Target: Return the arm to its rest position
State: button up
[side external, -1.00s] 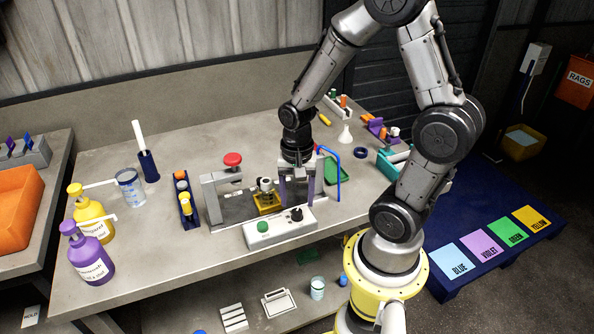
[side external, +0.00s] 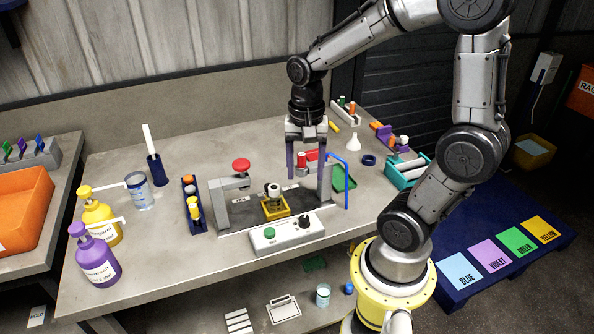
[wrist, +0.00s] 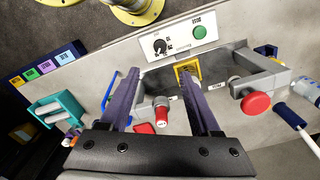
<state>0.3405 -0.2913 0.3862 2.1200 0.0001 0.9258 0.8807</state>
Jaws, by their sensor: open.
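My gripper (side external: 306,168) hangs above the bench, over the right side of the disperser column's base, with its two purple fingers apart and pointing down. In the wrist view my gripper (wrist: 165,90) is open, and nothing is held between the fingers. A red-topped piece (wrist: 161,112) shows between and below the fingers there. The disperser frame (side external: 232,205) with its red knob (side external: 241,165) stands to the left of the fingers. A yellow holder (side external: 275,208) with a small metal part sits on the base. The control box (side external: 287,234) has a green button and a black dial.
A teal rack (side external: 405,170) stands at the bench's right. Yellow (side external: 98,217) and purple (side external: 95,256) pump bottles and a clear beaker (side external: 139,190) stand at left.

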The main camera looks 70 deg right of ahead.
jog(key=s+a+r+n+t, duration=0.5)
jog(key=a+r+n, duration=0.3)
jog(key=n, duration=0.6)
jog(key=shift+s+r+t, duration=0.25)
jog(key=shift+s+t, duration=0.05)
jog(key=shift+s, duration=0.45)
